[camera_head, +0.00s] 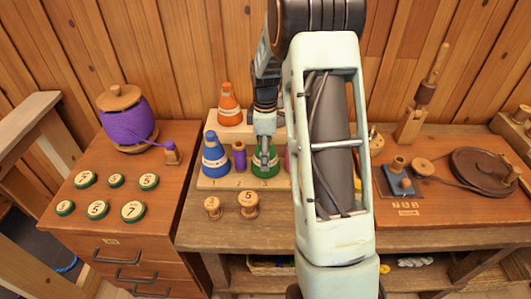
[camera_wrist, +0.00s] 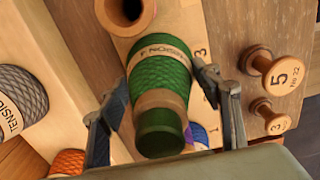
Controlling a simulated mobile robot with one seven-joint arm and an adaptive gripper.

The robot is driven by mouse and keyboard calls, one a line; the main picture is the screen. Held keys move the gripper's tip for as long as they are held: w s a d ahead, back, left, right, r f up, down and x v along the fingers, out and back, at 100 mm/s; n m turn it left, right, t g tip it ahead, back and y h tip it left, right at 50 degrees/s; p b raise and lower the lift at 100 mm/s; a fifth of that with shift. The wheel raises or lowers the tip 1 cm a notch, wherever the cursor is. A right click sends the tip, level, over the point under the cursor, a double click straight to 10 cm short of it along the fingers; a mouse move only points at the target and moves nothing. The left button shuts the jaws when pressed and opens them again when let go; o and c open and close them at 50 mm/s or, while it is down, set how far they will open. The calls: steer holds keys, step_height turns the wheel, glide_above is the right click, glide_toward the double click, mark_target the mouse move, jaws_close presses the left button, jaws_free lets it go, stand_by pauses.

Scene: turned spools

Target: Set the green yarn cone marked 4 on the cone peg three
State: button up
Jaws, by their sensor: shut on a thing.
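The green yarn cone (camera_wrist: 160,70) is between the fingers of my gripper (camera_wrist: 162,86) in the wrist view, with its label and a 4 showing. My gripper is shut on it. In the head view the green cone (camera_head: 266,170) is upright at the lower step of the wooden stand (camera_head: 222,183), at the place numbered 3, under my gripper (camera_head: 264,155). The numeral 3 shows beside its base in the wrist view. Peg three itself is hidden, and I cannot tell whether the cone's base rests fully on the board.
A blue cone (camera_head: 215,158) and a purple spool (camera_head: 239,156) stand left of the green cone. An orange cone (camera_head: 229,105) is on the upper step. A grey cone (camera_wrist: 18,102) shows in the wrist view. Wooden spools (camera_head: 248,204) stand in front. My arm hides the stand's right part.

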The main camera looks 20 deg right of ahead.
steer(key=shift+f, duration=0.1)
steer(key=o, duration=1.2)
steer(key=shift+o, duration=0.2)
steer(key=shift+r+p, duration=3.75)
steer(key=shift+r, duration=1.8)
